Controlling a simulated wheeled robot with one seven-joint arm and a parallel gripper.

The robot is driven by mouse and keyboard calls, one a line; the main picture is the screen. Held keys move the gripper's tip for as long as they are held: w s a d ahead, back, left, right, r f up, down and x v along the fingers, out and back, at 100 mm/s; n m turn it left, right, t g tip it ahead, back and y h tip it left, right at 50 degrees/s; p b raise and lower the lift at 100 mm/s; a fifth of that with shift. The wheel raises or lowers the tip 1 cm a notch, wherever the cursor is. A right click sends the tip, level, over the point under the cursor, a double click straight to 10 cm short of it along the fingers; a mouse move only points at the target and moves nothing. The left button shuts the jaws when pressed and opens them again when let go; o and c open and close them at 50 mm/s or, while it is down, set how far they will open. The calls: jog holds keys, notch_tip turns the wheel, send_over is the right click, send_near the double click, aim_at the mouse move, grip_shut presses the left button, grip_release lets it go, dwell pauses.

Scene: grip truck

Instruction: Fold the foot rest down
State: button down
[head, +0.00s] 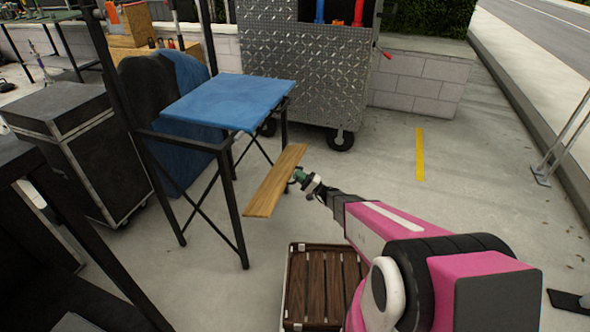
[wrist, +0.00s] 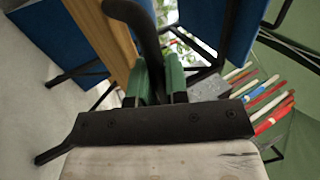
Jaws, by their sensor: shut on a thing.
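The foot rest is a light-brown wooden board (head: 272,188) in front of the tall black-framed chair with a blue seat (head: 228,101). In the head view the board slants from upper right to lower left, below seat height and off the ground. In the wrist view the board (wrist: 101,30) runs along the upper left beside my gripper (wrist: 155,80).
A slatted brown wooden crate or platform (head: 326,246) stands on the ground just below my arm. A metal tread-plate cart (head: 300,72) on wheels is behind the chair. A black case (head: 72,130) stands at the left. The pavement at right is mostly clear.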

notch_tip(320, 180, down, 3)
jog(key=shift+d+f, duration=0.15)
jog(key=shift+f, duration=0.05)
jog(key=shift+f+y, duration=0.7)
jog(key=shift+f, duration=0.4)
jog(key=c, duration=1.1)
grip_release()
jog(key=shift+c, duration=0.2)
